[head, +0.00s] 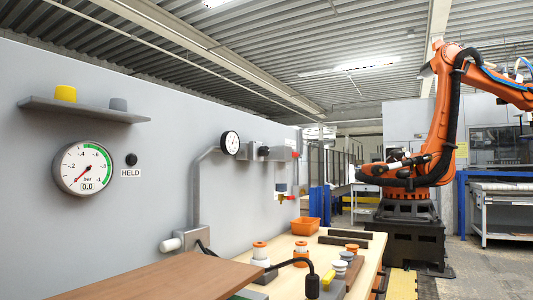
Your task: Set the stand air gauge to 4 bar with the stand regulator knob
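A small round white-faced gauge (230,143) with a black rim sits at the top of a bent grey pipe (197,190) by the wall; it looks like the stand air gauge. Its needle and numbers are too small to read. Just right of it a black knob (264,151) sits on a grey fitting, apparently the regulator knob; its setting cannot be read. My gripper is not in view.
A larger gauge (84,168) on the wall reads 0.0 bar, beside a black button (131,159) marked HELD. A shelf (85,108) juts out above. The bench (300,284) holds an orange bin (305,226) and several parts. An orange industrial robot (440,130) stands behind.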

